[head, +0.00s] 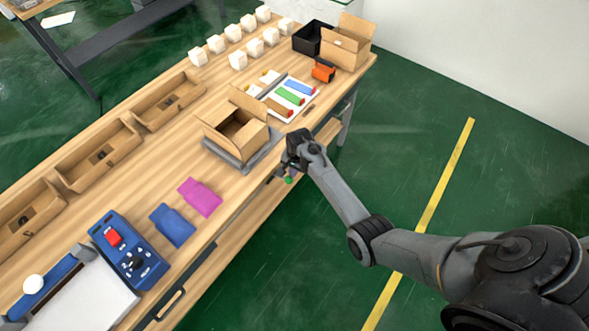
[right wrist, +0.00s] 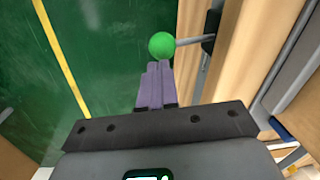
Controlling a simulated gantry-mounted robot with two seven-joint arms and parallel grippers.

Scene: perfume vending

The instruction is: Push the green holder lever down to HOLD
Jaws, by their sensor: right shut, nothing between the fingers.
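The green holder lever shows in the right wrist view as a round green knob (right wrist: 162,45) on a grey rod (right wrist: 190,41). The rod comes out of a dark mount (right wrist: 210,35) on the table's front edge. In the head view a small bit of the green knob (head: 289,180) shows beside my right gripper (head: 284,172). My right gripper's fingers (right wrist: 154,85) are shut and empty. Their tips appear just short of the knob in the right wrist view; I cannot tell whether they touch it. My left gripper is not in view.
An open cardboard box (head: 238,133) stands on a grey platform near the lever. Pink (head: 200,197) and blue (head: 172,225) pouches lie on the table to the left, near a blue control panel (head: 130,250). The green floor in front is clear.

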